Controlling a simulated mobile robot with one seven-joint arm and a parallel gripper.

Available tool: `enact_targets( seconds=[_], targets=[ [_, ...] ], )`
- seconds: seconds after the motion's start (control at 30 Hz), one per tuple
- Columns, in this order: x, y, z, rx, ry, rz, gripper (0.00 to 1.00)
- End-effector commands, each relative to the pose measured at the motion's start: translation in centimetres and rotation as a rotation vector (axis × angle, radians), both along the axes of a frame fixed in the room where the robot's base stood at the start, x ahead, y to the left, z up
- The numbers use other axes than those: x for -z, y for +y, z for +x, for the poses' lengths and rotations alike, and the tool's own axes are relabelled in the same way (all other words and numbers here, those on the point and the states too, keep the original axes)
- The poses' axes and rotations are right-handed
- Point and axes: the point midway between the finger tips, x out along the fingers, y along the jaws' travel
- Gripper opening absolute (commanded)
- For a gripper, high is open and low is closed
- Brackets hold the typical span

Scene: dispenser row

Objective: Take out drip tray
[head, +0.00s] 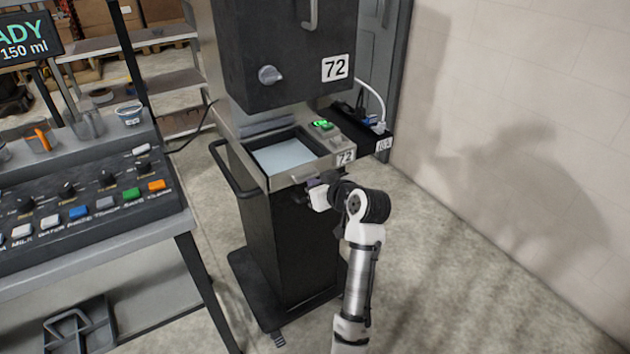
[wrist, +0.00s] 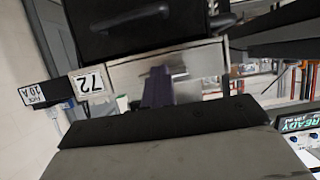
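The drip tray is a shallow metal tray with a pale inside (head: 285,154), set in the top of the black cart under the machine marked 72. Its metal front has a small handle near the "72" label. My gripper (head: 318,192) is at this front, close to the handle, with its fingers pointing at it. In the wrist view the metal front (wrist: 125,78) shows ahead, beside the "72" label, with a dark finger-like part (wrist: 158,87) against it. Whether the fingers are around the handle, or touching it, I cannot tell.
The black dispenser head (head: 290,45) with a knob hangs above the tray. A black power box (head: 375,138) with cables sits to its right, near the wall. A control panel table (head: 95,205) stands at left. The floor right of the cart is clear.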

Motion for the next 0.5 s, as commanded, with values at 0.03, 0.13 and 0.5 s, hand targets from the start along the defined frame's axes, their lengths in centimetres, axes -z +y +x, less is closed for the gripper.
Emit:
enact_targets(
  seconds=[0.03, 0.13, 0.5],
  targets=[
    [-1.3, 1.1, 0.8, -0.001, -0.035, 0.014, 0.00],
    [-1.3, 1.1, 0.8, -0.003, -0.034, 0.014, 0.00],
    [-1.3, 0.0, -0.7, -0.003, -0.034, 0.017, 0.00]
  ],
)
